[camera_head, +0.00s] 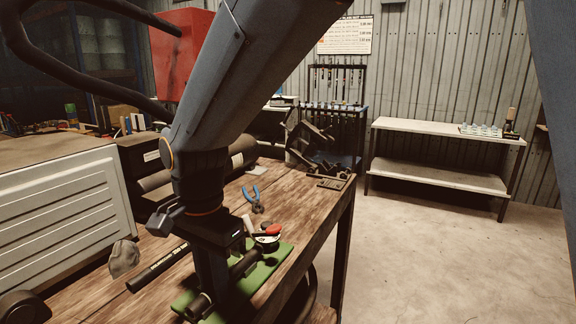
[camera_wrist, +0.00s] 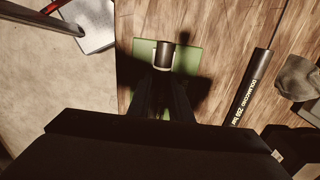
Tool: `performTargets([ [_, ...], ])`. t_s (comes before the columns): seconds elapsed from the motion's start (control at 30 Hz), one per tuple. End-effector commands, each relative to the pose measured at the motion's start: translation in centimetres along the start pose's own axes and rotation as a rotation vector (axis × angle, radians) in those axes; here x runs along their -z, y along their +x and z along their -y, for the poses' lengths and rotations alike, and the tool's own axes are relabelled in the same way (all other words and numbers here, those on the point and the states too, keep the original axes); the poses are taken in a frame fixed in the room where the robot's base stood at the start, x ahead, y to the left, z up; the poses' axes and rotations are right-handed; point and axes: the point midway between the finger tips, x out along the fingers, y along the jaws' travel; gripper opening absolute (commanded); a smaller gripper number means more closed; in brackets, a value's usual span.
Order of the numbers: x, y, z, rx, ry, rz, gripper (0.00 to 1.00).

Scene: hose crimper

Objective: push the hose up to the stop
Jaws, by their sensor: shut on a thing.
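My gripper (camera_head: 212,300) points down over the green mat (camera_head: 272,258) on the wooden bench. It is shut on a short dark hose (camera_head: 244,265), which lies low over the mat and shows on both sides of the fingers. In the wrist view a black cylinder with a pale metal ring (camera_wrist: 164,55) stands out just beyond my fingers (camera_wrist: 162,92), over the mat (camera_wrist: 194,58). The fingers and their shadow hide the grip itself. The stop cannot be made out, nor can any gap between it and the hose.
A black hose with white print (camera_head: 158,268) lies beside the mat, near a grey rag (camera_head: 123,258). Blue-handled pliers (camera_head: 254,198) and a red-topped item (camera_head: 268,231) lie behind. The bench edge drops to open floor on the right.

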Motion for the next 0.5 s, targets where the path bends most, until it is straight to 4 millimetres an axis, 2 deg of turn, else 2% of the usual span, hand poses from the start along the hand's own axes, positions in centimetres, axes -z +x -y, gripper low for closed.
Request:
performTargets([
  [0.5,0.46,-0.02,0.04,0.001,0.000,0.000,0.02],
])
